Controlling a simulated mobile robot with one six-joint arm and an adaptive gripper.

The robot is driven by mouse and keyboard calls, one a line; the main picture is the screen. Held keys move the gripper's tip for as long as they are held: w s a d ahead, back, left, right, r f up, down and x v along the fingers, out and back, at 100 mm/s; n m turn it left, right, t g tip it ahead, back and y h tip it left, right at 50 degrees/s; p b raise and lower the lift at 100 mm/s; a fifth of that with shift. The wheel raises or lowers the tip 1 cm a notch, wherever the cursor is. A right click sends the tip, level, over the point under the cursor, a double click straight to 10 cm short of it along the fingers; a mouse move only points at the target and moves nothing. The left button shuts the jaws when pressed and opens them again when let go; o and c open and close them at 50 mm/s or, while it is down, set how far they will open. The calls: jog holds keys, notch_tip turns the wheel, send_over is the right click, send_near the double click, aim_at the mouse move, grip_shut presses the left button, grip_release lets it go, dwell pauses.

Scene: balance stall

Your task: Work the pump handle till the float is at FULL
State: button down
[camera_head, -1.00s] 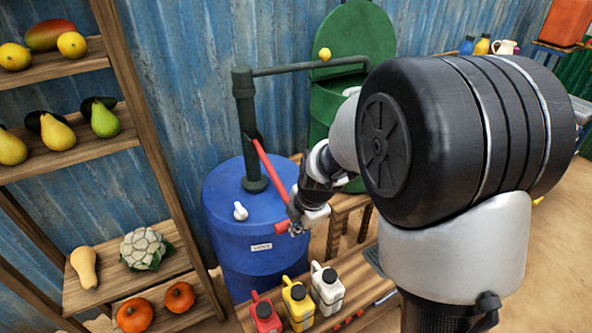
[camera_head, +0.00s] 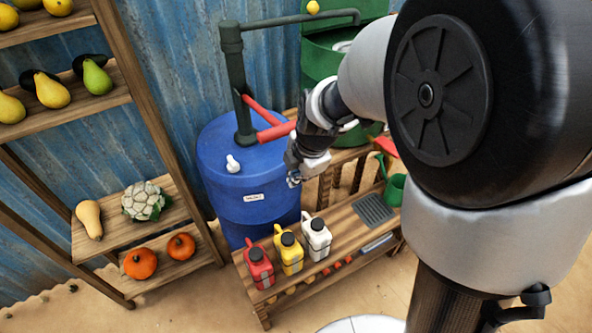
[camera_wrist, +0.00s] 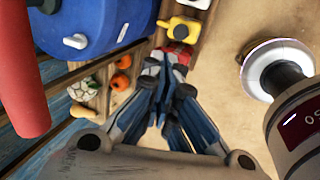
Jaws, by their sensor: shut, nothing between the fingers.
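The red pump handle (camera_head: 262,112) juts from the dark green pump column (camera_head: 238,85) on the blue barrel (camera_head: 245,170). Its red cross grip (camera_head: 272,133) is at the outer end, partly behind my wrist. In the wrist view the red handle (camera_wrist: 22,75) runs down the left edge, apart from my fingers. My gripper (camera_head: 293,181) is shut and empty, below the cross grip and in front of the barrel. Its fingers (camera_wrist: 165,58) also show in the wrist view. A yellow ball (camera_head: 313,8), possibly the float, shows above the pipe by the green tank (camera_head: 318,63). No FULL mark is readable.
Red, yellow (camera_head: 290,252) and white jugs stand on a low wooden bench (camera_head: 345,225) below my gripper. A produce shelf (camera_head: 125,115) stands at left. A green watering can (camera_head: 395,188) is partly hidden by my arm.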

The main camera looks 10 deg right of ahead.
jog(key=shift+s+d+r+p, duration=0.2)
jog(key=shift+s+r+p, duration=0.05)
jog(key=shift+s+r, duration=0.6)
jog(key=shift+s+d+r+p, duration=0.2)
jog(key=shift+s+r, duration=0.45)
jog(key=shift+r, duration=0.25)
dwell(0.5)
jog(key=s+r+m, duration=0.3)
jog(key=s+m, duration=0.3)
jog(key=m, duration=0.1)
jog(key=s+d+r+m, duration=0.1)
jog(key=s+r+m, duration=0.2)
jog(key=s+m, duration=0.4)
jog(key=s+d+r+m+t+h, duration=0.1)
jog(key=s+r+m, duration=0.3)
jog(key=s+m, duration=0.3)
jog(key=shift+d, duration=0.25)
